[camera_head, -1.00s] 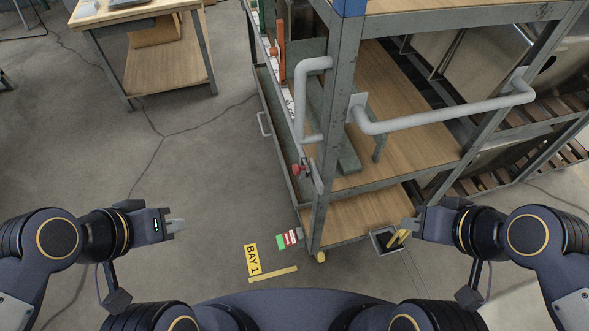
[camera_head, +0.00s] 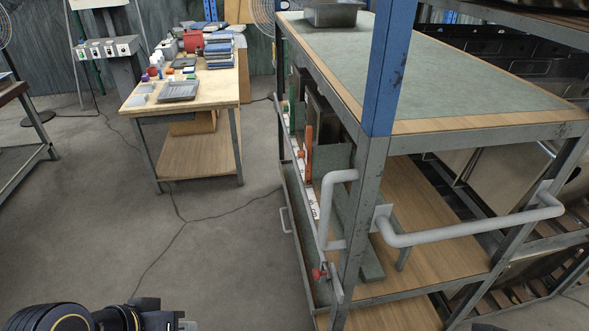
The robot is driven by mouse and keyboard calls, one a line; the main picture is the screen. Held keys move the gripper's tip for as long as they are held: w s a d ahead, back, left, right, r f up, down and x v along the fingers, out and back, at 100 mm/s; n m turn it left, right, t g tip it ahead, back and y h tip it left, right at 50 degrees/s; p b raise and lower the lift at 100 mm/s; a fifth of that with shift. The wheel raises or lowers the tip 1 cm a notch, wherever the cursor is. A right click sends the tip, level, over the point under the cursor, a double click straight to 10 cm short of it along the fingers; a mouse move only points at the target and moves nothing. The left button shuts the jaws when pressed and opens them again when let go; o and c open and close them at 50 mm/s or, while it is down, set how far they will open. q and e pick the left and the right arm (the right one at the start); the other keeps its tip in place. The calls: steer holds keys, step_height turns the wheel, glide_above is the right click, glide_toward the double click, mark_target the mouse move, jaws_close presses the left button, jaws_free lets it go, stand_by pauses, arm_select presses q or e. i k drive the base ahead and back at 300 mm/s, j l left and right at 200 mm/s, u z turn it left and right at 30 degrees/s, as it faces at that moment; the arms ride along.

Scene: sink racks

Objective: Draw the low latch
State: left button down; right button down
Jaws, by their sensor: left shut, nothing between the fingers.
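A small latch with a red knob (camera_head: 319,273) sits low on the near left post of the cart, beside a grey metal plate. I take it to be the low latch; whether its bolt is drawn is too small to tell. My left gripper (camera_head: 188,325) is at the bottom edge, left of the latch and well apart from it. It is shut and empty, and partly cut off by the frame. My right gripper is not in view.
The cart has a grey post (camera_head: 362,200), a bent grey handle (camera_head: 470,228) and a low side panel with a small handle (camera_head: 285,220). A wooden workbench (camera_head: 150,105) with books and trays stands behind left. The floor (camera_head: 230,255) between is clear.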

mark_target(317, 274)
steer(key=i+j+z, duration=0.1)
steer(key=j, duration=0.4)
steer(key=i+j, duration=0.15)
steer(key=j, duration=0.35)
steer(key=i+j+z, duration=0.15)
steer(key=j, duration=0.35)
